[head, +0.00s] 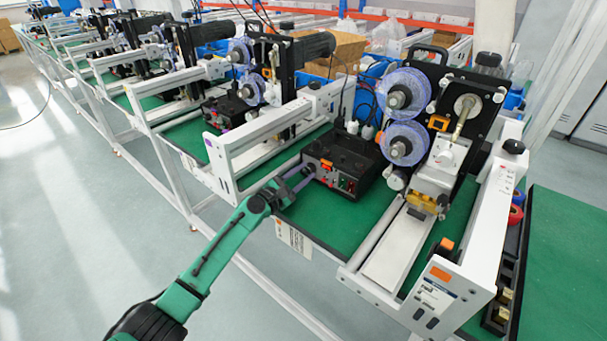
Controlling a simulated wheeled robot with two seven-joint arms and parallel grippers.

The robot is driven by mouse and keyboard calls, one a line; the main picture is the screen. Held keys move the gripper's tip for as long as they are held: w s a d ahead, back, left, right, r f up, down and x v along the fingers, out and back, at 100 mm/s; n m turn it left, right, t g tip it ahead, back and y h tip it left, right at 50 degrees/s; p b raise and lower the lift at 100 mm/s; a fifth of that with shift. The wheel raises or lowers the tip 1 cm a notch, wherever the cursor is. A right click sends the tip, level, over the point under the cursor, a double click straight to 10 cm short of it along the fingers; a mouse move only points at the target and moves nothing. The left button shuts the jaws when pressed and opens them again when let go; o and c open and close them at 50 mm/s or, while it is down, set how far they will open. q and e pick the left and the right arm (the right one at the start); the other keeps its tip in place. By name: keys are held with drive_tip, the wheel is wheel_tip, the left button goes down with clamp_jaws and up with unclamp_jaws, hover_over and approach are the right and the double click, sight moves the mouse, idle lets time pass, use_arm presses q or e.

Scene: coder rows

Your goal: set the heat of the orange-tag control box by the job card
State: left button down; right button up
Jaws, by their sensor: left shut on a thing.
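The control box (352,160) is a black box on the green bench top, with a front panel that carries a small orange tag, knobs and a lit red and green part. My left gripper (305,175) reaches the left side of this front panel. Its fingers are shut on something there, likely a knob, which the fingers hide. The knob's setting cannot be read. A white card (293,239) with print too small to read hangs at the bench's front edge, below and left of the box; it may be the job card. My right gripper is not in view.
A coder machine with clear blue reels (404,92) stands right of the box, and a white frame (222,160) stands to its left. Another black box (228,110) sits farther left along the row. The grey floor in front is clear.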

use_arm(q)
drive_tip(key=c, duration=0.8)
unclamp_jaws()
drive_tip(key=shift+c, duration=0.2)
